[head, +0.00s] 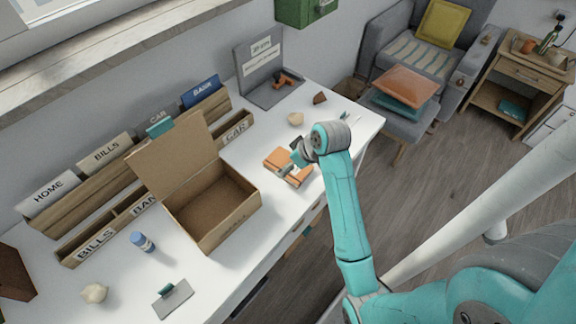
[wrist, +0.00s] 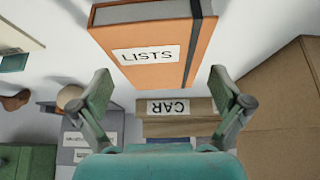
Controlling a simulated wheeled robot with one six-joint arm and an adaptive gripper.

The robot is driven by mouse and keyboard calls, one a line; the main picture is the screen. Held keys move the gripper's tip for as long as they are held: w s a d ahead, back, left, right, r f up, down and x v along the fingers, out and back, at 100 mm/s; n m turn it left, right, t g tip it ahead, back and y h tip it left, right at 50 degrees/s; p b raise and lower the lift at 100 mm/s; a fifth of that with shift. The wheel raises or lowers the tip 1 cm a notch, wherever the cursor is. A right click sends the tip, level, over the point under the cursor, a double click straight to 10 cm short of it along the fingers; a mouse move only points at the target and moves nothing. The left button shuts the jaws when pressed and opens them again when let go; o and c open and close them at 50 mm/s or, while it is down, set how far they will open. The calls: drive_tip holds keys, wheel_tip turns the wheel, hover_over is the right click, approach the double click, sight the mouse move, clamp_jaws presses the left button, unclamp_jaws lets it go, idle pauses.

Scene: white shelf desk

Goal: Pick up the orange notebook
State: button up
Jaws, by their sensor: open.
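The orange notebook (head: 285,165) lies on the white desk, partly hidden by my gripper in the head view. In the wrist view the orange notebook (wrist: 157,45) shows a white label reading LISTS and a dark strap near one end. My gripper (head: 294,167) is at the notebook in the head view. In the wrist view my gripper (wrist: 162,82) has its two fingers spread wide with nothing between them. The notebook lies ahead of the fingertips there, and I cannot tell whether they touch it.
An open cardboard box (head: 212,205) stands left of the notebook, before a labelled wooden file rack (head: 120,165). A grey organizer (head: 262,85) is at the back. Bare white desk (head: 262,140) surrounds the notebook.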

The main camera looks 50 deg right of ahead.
drive_tip(key=shift+w+f, duration=0.35)
drive_tip(key=shift+f, duration=0.25)
drive_tip(key=c, duration=1)
